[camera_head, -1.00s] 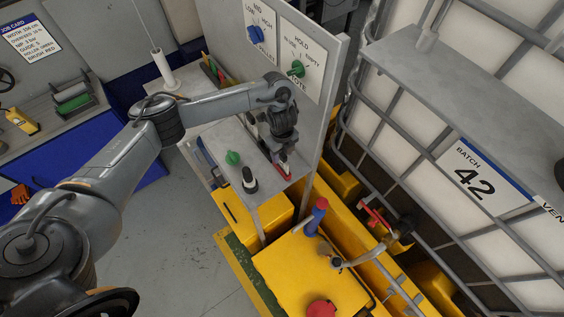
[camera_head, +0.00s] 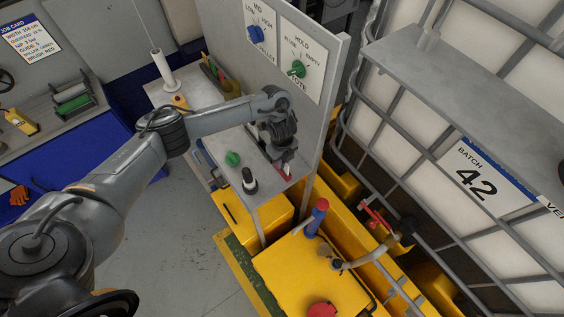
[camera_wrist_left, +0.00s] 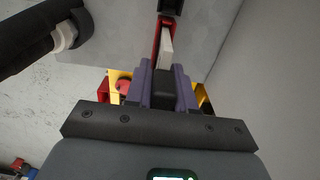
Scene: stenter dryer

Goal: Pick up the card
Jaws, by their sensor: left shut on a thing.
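The card (camera_wrist_left: 166,50) shows in the left wrist view as a narrow whitish piece seen edge-on. It lies along a red strip or holder (camera_wrist_left: 156,36) on the grey panel top. In the head view the left gripper (camera_head: 284,158) is low over the right end of the grey panel top, and the card (camera_head: 287,169) shows as a small pale spot beside red. The fingers hide part of the card. My right gripper is not in view.
A green knob (camera_head: 233,158) and a black-and-white knob (camera_head: 249,181) stand on the panel top (camera_head: 268,193) close left of the gripper. An upright dial board (camera_head: 318,105) rises behind. A yellow machine (camera_head: 300,275) lies below, and a caged tank (camera_head: 400,150) stands right.

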